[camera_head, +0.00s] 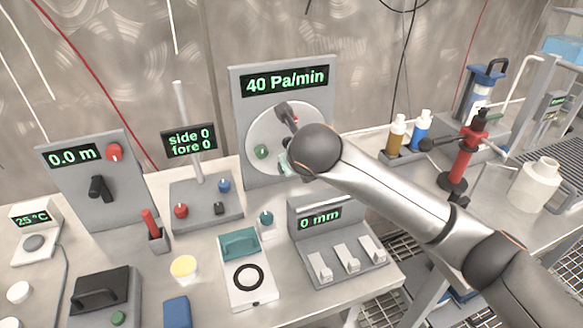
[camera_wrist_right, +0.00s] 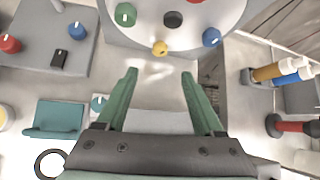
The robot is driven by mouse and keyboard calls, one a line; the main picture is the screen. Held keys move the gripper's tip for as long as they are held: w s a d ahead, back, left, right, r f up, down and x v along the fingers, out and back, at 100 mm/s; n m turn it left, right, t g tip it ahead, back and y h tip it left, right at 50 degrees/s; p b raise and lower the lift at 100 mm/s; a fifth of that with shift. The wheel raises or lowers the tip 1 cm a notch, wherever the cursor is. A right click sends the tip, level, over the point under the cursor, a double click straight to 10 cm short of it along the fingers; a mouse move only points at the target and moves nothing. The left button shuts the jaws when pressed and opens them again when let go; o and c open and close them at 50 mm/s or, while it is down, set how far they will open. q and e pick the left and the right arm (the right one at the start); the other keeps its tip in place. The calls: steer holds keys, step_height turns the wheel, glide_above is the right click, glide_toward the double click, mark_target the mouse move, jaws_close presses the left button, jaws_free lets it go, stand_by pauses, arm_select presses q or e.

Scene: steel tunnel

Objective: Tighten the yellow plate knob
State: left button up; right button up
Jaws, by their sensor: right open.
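The yellow plate knob (camera_wrist_right: 160,48) sits at the near edge of a round pale plate (camera_wrist_right: 150,35) in the right wrist view. In the head view the plate (camera_head: 256,126) is on an upright panel reading 40 Pa/min, and my right arm hides the yellow knob. My right gripper (camera_wrist_right: 160,75) is open, with green fingers spread wide. The knob lies ahead of the fingertips, about midway between them, with nothing held. In the head view my right gripper (camera_head: 284,163) is mostly hidden behind my dark wrist. My left gripper is not in view.
The plate also has a green knob (camera_wrist_right: 125,14) and a blue knob (camera_wrist_right: 211,37) near the yellow one. Below stand a teal-handled box (camera_head: 240,243) and a 0 mm switch box (camera_head: 340,255). Bottles (camera_head: 396,133) and a red cylinder (camera_head: 463,155) stand at right.

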steer(key=x, duration=1.2)
steer(key=shift+w+f, duration=0.15)
steer(key=shift+c, duration=0.2)
jaws_close()
